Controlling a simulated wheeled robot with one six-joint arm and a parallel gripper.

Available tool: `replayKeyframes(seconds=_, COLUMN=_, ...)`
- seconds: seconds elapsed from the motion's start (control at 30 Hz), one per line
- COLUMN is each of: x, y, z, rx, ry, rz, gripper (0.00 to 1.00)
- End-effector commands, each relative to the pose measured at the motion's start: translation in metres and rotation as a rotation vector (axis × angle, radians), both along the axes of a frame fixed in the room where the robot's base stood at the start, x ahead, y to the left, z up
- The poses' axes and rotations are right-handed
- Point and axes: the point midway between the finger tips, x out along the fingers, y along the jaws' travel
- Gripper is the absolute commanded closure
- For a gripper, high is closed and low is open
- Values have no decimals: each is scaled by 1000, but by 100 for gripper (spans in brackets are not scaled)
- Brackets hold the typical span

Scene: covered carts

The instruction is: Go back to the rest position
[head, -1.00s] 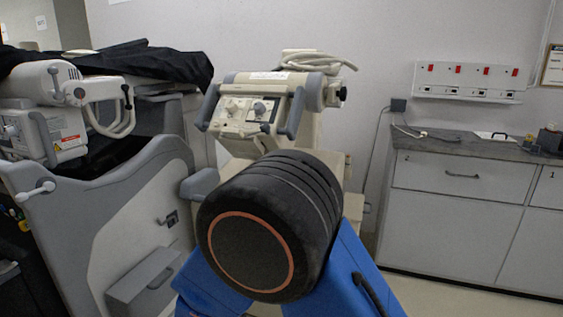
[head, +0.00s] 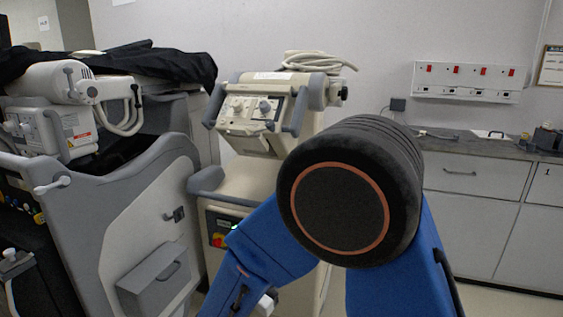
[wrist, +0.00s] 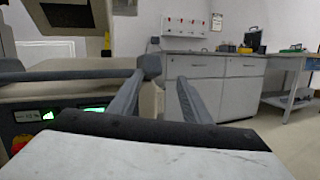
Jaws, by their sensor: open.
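My gripper (wrist: 162,90) shows in the wrist view as two grey fingers, spread apart with nothing between them. A pale plate with a dark edge fills the bottom of that view below the fingers. In the head view my arm's blue links and large dark round joint stand in front of the centre cart, and I cannot make out the fingers there. The cream centre cart (head: 244,178) has a grey handle and a control panel. In the wrist view its grey handle (wrist: 151,66) appears just behind the fingers; I cannot tell the exact gap.
A large grey cart (head: 130,225) stands at the left, partly under a black cover (head: 150,62). A grey cabinet (head: 468,205) with drawers runs along the right wall, below a white socket panel (head: 467,82). A bench (wrist: 293,66) stands farther right in the wrist view.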

Motion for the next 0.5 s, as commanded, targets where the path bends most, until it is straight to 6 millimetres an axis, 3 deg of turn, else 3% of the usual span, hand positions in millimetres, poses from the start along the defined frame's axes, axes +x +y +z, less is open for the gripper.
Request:
replayKeyframes(seconds=0.23, x=-2, y=-107, z=14, rx=224, ry=51, rz=-231, gripper=56)
replayKeyframes(seconds=0.5, x=-38, y=-217, z=12, rx=549, ry=74, rz=-504, gripper=56)
